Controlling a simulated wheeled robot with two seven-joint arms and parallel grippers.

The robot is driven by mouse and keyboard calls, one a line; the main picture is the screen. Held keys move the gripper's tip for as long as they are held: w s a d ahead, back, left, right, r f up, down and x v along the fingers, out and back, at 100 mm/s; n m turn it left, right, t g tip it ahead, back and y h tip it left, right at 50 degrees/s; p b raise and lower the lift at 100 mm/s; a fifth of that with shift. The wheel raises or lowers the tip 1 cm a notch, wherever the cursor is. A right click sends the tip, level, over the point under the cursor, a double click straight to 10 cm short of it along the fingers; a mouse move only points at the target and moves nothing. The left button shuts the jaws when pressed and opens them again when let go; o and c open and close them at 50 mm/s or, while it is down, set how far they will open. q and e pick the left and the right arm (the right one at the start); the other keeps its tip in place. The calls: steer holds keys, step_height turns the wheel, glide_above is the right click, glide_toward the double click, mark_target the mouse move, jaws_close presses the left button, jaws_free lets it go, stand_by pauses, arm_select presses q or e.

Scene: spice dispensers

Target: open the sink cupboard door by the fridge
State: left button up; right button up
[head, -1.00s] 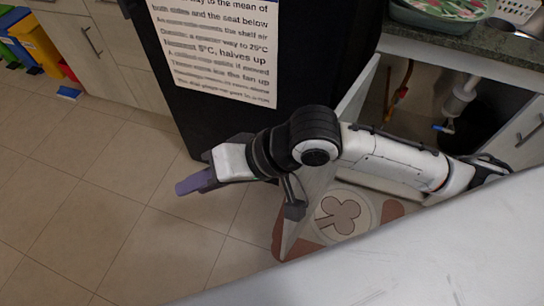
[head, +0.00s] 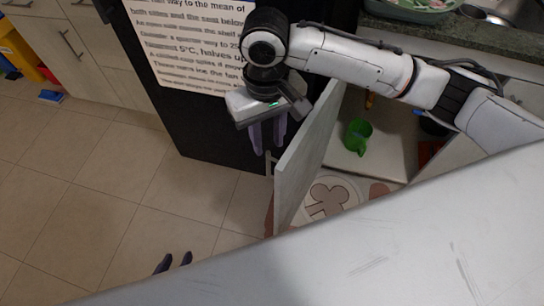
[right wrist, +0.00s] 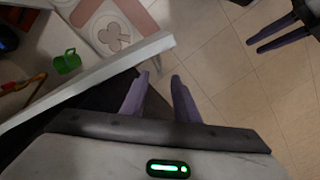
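The cupboard door (head: 305,150) by the black fridge (head: 205,130) stands open, swung out from the cupboard. It also shows in the right wrist view (right wrist: 95,80). A bar handle (head: 269,163) is on its outer face. My right gripper (head: 268,137) is above the handle, between the door and the fridge. In the right wrist view its purple fingers (right wrist: 161,95) are apart with nothing between them, beside the door's outer face; contact is unclear. My left gripper (head: 173,263) shows only its fingertips over the floor, apart and empty; it also shows in the right wrist view (right wrist: 278,37).
Inside the cupboard are a green mug (head: 358,136) and pipes. The counter (head: 430,35) holds a green basin (head: 410,8).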

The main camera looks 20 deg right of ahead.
mark_target(268, 156)
step_height(268, 156, down, 9)
steer(key=shift+f+b, duration=0.1)
steer(key=shift+b, duration=0.5)
steer(key=shift+c, duration=0.4)
jaws_close()
